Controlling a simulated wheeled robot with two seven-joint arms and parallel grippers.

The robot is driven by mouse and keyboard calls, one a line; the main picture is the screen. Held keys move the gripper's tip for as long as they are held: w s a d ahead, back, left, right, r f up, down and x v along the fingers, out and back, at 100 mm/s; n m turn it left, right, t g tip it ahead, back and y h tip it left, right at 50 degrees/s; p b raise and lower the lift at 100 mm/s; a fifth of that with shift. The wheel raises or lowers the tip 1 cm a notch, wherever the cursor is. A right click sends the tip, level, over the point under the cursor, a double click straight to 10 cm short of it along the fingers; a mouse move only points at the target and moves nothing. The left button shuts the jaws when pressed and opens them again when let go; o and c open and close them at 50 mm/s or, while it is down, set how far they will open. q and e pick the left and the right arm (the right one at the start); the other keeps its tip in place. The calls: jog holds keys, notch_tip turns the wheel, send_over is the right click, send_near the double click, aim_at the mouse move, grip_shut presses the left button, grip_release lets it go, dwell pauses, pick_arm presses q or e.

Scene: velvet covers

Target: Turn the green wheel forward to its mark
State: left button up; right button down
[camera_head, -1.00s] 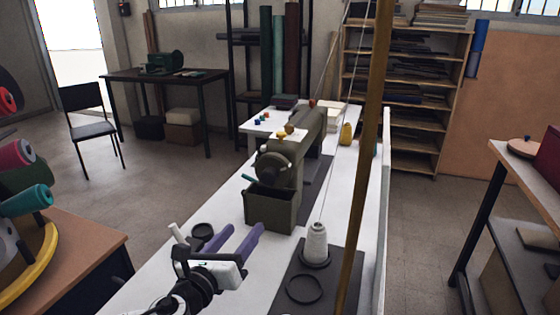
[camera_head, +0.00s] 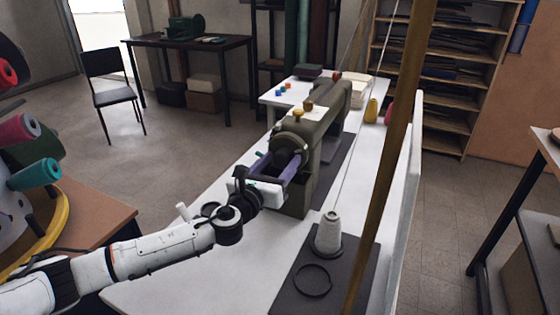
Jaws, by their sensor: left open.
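The green wheel (camera_head: 292,137) is the round olive-green part at the near end of the sewing machine (camera_head: 327,112), which stands on a white table. My left gripper (camera_head: 283,158) is open, with its two purple fingers pointing away from me at the wheel's lower part. The fingers and gripper body hide part of the wheel. I cannot tell whether the fingers touch it. The mark is too small to make out. My right gripper is not in view.
An olive box (camera_head: 294,203) sits below the wheel, partly behind my gripper. A white thread cone (camera_head: 328,233) and a dark ring (camera_head: 313,278) are at the near right. A brown upright pole (camera_head: 392,160) crosses in front of the table.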

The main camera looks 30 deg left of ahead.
pick_arm(q)
jog(key=shift+w, duration=0.2)
jog(key=c, duration=1)
jog(key=shift+c, duration=0.2)
jog(key=shift+n, duration=0.3)
jog(key=n, duration=0.3)
jog(key=shift+n+b, duration=0.35)
jog(key=shift+n, duration=0.05)
jog(key=n, duration=0.5)
jog(key=shift+n, duration=0.3)
jog(key=n, duration=0.4)
jog(key=shift+n, duration=0.3)
jog(key=n, duration=0.4)
jog(key=shift+n+p, duration=0.3)
